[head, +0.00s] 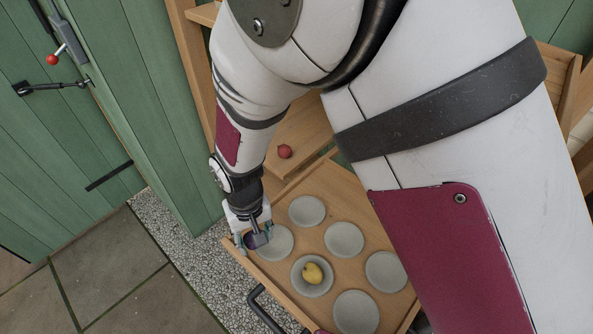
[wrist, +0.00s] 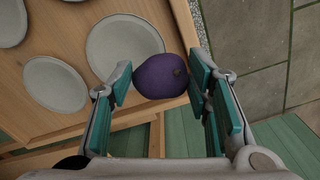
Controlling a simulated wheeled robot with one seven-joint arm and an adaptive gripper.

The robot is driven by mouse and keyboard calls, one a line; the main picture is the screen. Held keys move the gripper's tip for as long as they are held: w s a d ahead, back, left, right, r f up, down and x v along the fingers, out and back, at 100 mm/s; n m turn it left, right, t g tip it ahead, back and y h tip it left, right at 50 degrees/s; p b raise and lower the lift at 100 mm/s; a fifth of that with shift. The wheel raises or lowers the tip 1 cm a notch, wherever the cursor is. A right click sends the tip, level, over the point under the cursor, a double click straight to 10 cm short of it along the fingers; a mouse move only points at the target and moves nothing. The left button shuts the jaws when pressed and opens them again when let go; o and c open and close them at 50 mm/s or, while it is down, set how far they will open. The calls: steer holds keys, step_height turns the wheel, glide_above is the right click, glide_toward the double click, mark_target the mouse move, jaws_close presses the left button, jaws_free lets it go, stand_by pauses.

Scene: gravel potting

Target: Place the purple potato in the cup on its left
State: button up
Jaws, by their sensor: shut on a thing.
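The purple potato (wrist: 161,76) is between the two teal-padded fingers of my gripper (wrist: 159,84) in the wrist view. In the head view only a dark bit of it (head: 257,240) shows at the fingertips of my gripper (head: 254,236). My gripper is shut on it. It overlaps the edge of a round grey cup (wrist: 125,45) in the wrist view; this empty-looking cup (head: 279,243) is just right of the potato in the head view. I cannot tell whether the potato touches the cup or the wood.
The wooden drawer (head: 338,212) holds several shallow grey cups. A yellow fruit or potato (head: 313,272) lies in one cup (head: 299,283). A small red round thing (head: 285,151) lies on wood behind. A dark handle (head: 268,312) is on the drawer's front. Gravel (head: 185,240) and a green door stand left.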

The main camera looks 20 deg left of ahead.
mark_target(274, 244)
steer(key=w+d, duration=0.1)
steer(key=w, duration=0.1)
steer(key=w+d, duration=0.1)
steer(key=shift+w+d+f, duration=0.15)
steer(key=shift+d+f, duration=0.1)
steer(key=shift+d, duration=0.1)
steer(key=shift+f+b, duration=0.5)
steer(key=shift+f, duration=1.2)
steer(key=shift+f, duration=0.15)
steer(key=o, duration=1.3)
step_height(274, 244, up, 12)
steer(key=shift+r+p, duration=0.2)
steer(key=shift+p, duration=0.85)
